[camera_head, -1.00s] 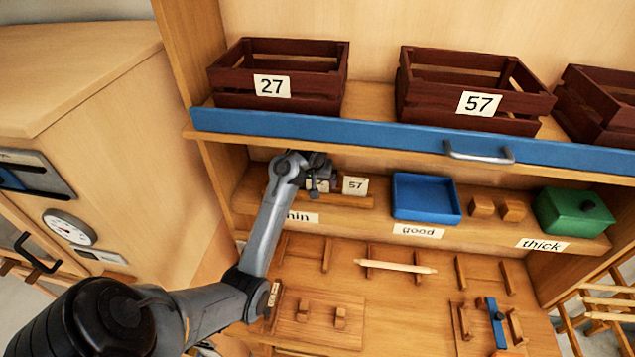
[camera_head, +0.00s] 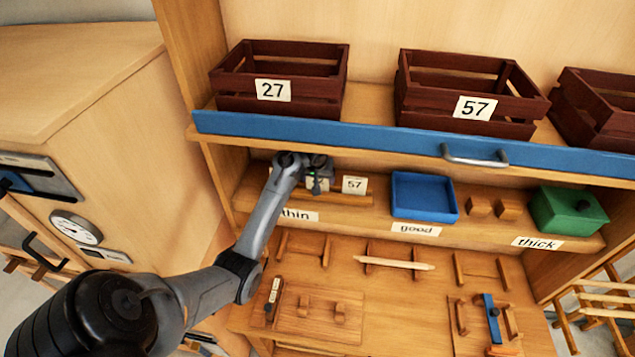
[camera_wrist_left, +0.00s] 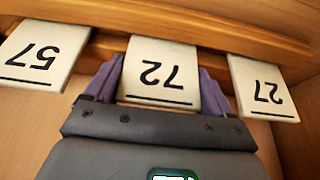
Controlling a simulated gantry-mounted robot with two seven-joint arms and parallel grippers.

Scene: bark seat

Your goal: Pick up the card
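A white card with 72 (camera_wrist_left: 159,72) stands in a wooden card rack, and its number appears upside down in the left wrist view. My left gripper (camera_wrist_left: 160,85) is at this card, one purple finger beside each side edge. Almost no gap shows, so I cannot tell whether the fingers press on it. A card with 57 (camera_wrist_left: 43,55) and a card with 27 (camera_wrist_left: 263,88) stand on either side. In the head view my left gripper (camera_head: 316,178) covers most of the middle card, and the card with 57 (camera_head: 354,185) is clear. My right gripper is out of view.
The card rack (camera_head: 345,199) is on the shelf labelled thin, good and thick. A blue tray (camera_head: 424,197), small wooden blocks and a green box (camera_head: 568,212) stand to its right. A blue-fronted shelf (camera_head: 350,140) with dark crates overhangs it.

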